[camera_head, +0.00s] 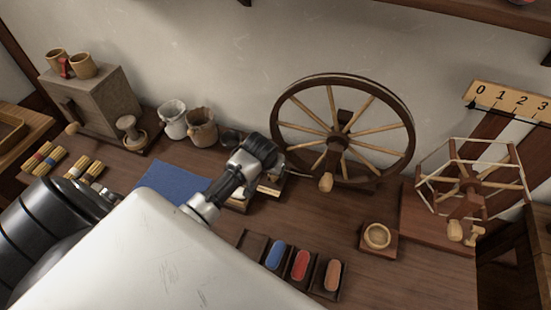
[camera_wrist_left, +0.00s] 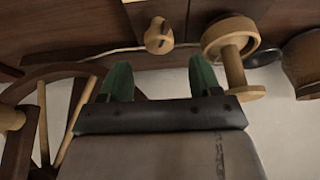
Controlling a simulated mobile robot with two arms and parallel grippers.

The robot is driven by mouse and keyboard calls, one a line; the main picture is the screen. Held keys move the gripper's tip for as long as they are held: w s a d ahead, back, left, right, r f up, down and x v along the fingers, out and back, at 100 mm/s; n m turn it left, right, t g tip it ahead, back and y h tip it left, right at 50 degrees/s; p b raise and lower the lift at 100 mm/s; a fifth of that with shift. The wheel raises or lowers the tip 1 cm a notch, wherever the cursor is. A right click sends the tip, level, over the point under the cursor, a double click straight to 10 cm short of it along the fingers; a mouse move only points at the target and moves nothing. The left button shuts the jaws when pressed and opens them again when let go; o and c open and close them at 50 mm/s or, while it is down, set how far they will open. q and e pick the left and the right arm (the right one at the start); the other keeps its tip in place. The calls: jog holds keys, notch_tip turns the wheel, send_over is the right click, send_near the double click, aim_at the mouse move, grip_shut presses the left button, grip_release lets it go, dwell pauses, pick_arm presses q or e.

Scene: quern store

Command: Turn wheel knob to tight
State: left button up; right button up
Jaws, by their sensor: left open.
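The spinning wheel (camera_head: 343,132) stands upright against the wall, right of my left gripper (camera_head: 262,162) in the head view. In the left wrist view its spokes (camera_wrist_left: 78,122) show at the left. A small pale wooden knob (camera_wrist_left: 158,38) shows there, beyond and between the green fingertips of my left gripper (camera_wrist_left: 160,78). The gripper is open with nothing between its fingers, and I see no contact with the knob. In the head view the gripper hides this knob. Another rounded wooden piece (camera_head: 325,182) sits at the wheel's lower front. My right gripper is not in view.
A wooden spool (camera_wrist_left: 232,55) stands close beside the right finger in the wrist view. In the head view, two pots (camera_head: 201,128) stand behind, a blue mat (camera_head: 172,183) lies left, a colour tray (camera_head: 343,296) lies in front, and a skein winder (camera_head: 470,185) stands right.

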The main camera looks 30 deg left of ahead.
pick_arm(q)
jog(key=x, duration=0.6)
jog(key=shift+r+b, duration=0.1)
jog(key=shift+b, duration=0.2)
jog(key=c, duration=0.9)
jog(key=shift+r+m+p, duration=0.25)
jog(key=shift+m+p, duration=0.45)
jog(key=shift+m+h, duration=0.5)
jog(key=shift+f+m+h+p, duration=0.2)
jog(key=shift+m+h+p, duration=0.2)
jog(key=shift+m, duration=0.7)
